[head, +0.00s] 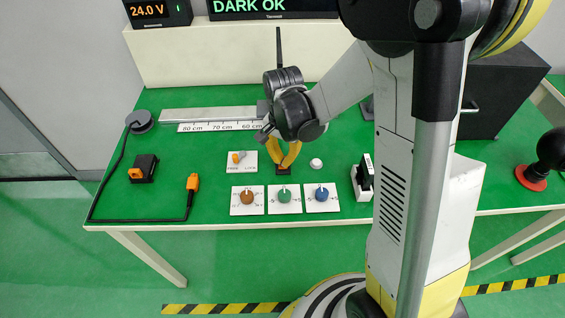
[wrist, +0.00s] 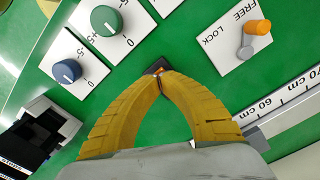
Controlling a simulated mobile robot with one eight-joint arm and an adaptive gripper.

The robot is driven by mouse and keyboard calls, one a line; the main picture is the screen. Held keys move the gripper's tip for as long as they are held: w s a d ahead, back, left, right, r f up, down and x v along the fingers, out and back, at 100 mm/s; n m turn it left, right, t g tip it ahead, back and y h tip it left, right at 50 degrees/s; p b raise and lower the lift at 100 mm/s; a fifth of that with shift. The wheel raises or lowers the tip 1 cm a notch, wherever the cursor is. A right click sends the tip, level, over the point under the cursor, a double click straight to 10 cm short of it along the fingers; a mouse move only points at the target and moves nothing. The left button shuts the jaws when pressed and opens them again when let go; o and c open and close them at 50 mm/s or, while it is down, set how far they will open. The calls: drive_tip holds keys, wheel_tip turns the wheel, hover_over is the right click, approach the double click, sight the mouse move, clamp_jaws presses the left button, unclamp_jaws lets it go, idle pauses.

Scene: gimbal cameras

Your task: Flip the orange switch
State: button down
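A small black switch base (head: 283,171) stands on the green table, just under my fingertips. In the wrist view the base (wrist: 150,70) shows behind the fingertips, with a small bit of orange, the orange switch (wrist: 159,70), right at them. The fingers hide most of the switch, so its tilt is not clear. My gripper (head: 284,165) points down at it with its yellow fingers brought together at the tips; they also show in the wrist view (wrist: 160,80). I cannot tell whether the tips touch the switch.
A FREE/LOCK plate with an orange-tipped lever (head: 239,157) lies left of my gripper. Plates with orange (head: 247,197), green (head: 284,196) and blue (head: 322,194) knobs lie in front. A white button (head: 316,163) and a black-and-white device (head: 363,178) are right. A ruler rail (head: 210,115) lies behind.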

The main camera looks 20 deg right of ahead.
drive_tip(key=shift+f+b, duration=0.65)
drive_tip(key=shift+f, duration=0.25)
idle(0.3)
drive_tip(key=shift+r+p, duration=2.65)
drive_tip(key=shift+r, duration=0.9)
drive_tip(key=shift+r, duration=0.3)
drive_tip(key=s+r+n+t, duration=0.7)
drive_tip(key=s+r, duration=0.5)
drive_tip(key=r, duration=0.4)
drive_tip(key=shift+s+n, duration=0.35)
drive_tip(key=shift+n, duration=0.95)
